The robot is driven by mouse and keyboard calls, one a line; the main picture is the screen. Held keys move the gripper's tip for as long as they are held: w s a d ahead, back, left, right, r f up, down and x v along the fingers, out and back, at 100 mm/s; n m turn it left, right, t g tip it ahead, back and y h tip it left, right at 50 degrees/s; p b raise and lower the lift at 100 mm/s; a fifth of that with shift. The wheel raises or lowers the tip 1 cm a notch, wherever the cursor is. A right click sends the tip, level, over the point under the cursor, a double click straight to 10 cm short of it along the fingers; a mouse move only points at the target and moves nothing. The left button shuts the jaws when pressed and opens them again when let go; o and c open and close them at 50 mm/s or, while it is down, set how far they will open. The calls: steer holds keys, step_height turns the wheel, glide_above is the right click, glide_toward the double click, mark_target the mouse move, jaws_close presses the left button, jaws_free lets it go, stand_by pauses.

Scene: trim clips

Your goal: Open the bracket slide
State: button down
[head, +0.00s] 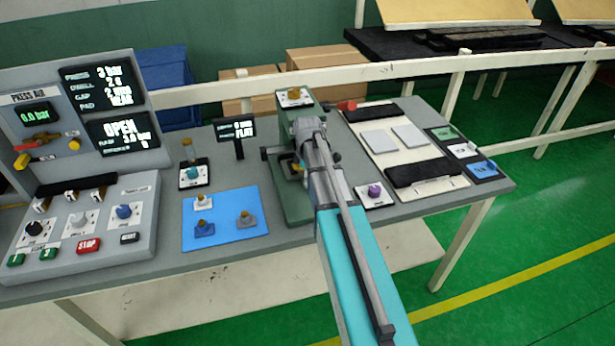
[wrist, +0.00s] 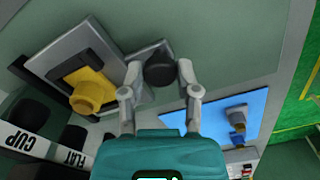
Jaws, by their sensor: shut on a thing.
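In the wrist view my gripper (wrist: 160,72) has its two grey fingers closed around a round black knob (wrist: 159,70). The knob sits at the end of a grey slide (wrist: 82,42), which carries a dark recess with a yellow part (wrist: 92,90) in it. The yellow part lies left of my fingers. In the head view the green press stand (head: 296,205) is at the middle of the bench, and my arm reaches over it. My fingers and the knob are hidden there by the arm and stand.
A blue mat (head: 225,232) with several small clips lies left of the stand. A small display (head: 235,130) stands behind it. The control panel (head: 80,225) is at the left. A pale tray (head: 400,160) with grey pads and a purple-knobbed plate (head: 374,195) are at the right.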

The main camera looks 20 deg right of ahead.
steer(key=s, duration=0.4)
steer(key=s+a, duration=0.1)
steer(key=s, duration=0.6)
steer(key=shift+s+a, duration=0.2)
steer(key=shift+s, duration=0.15)
steer(key=shift+c, duration=1.7)
jaws_free()
steer(key=shift+w, duration=0.1)
steer(key=shift+r, duration=0.15)
